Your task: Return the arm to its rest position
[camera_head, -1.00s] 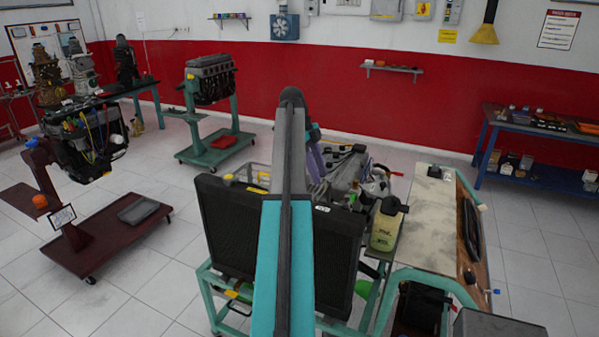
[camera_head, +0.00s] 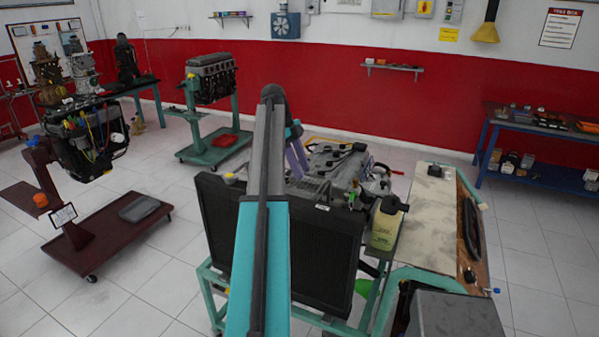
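My arm (camera_head: 262,225) rises from the bottom centre, with a teal lower part, a grey upper part and a dark rounded joint at the top. Behind it, a small teal piece and a purple piece (camera_head: 297,158) show beside the joint, over the engine trainer. A second purple piece (camera_head: 364,166) shows further right. I cannot tell whether these belong to my wrist or gripper. No fingertips can be made out, and I see nothing clearly held.
An engine trainer with a black radiator (camera_head: 312,245) stands close in front. A yellowish bottle (camera_head: 386,224) is at its right, beside a worktop (camera_head: 425,215). Another engine stand (camera_head: 105,235) is at left. A blue bench (camera_head: 540,130) is at right. Open tiled floor lies between.

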